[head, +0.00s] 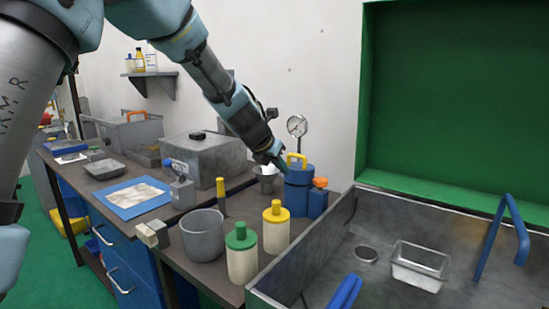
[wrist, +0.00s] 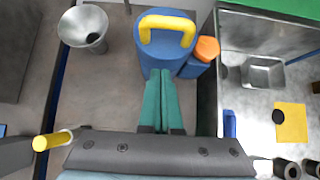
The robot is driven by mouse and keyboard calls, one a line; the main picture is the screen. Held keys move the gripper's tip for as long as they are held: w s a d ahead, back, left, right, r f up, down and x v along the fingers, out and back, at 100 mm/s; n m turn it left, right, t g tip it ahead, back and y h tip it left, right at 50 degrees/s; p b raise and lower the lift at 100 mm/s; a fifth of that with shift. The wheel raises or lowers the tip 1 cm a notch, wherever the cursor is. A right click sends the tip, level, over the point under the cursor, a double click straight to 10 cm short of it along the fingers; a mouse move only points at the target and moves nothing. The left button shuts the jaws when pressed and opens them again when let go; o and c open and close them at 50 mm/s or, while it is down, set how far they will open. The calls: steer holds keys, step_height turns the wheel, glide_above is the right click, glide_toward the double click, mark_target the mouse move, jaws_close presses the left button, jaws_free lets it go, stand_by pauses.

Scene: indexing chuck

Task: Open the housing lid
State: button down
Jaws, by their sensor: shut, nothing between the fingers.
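The blue round housing (head: 299,197) stands on the bench near the back wall, beside the sink. On its top is a blue lid with a yellow loop handle (head: 297,160), and the lid looks seated. In the wrist view the yellow handle (wrist: 167,30) and the blue lid (wrist: 165,55) are at the top middle. My gripper (head: 284,168) is shut and empty, with green fingers. Its fingertips (wrist: 160,73) are at the near edge of the lid in the wrist view, short of the handle. I cannot tell whether they touch it.
An orange knob (head: 320,183) sits at the housing's right, and a pressure gauge (head: 297,126) stands behind. A metal funnel cup (head: 266,178) is to the left. Yellow-capped (head: 276,228) and green-capped (head: 241,254) bottles and a grey pot (head: 203,236) stand in front. The sink (head: 340,237) is to the right.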

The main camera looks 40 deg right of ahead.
mark_target(289, 155)
steer(key=shift+w+d+r+p, duration=0.25)
steer(key=shift+d+r+p, duration=0.3)
steer(key=shift+d, duration=0.25)
steer(key=shift+w+d+r+p, duration=0.2)
steer(key=shift+d+r+p, duration=0.3)
steer(key=shift+d, duration=0.3)
steer(key=shift+r, duration=0.15)
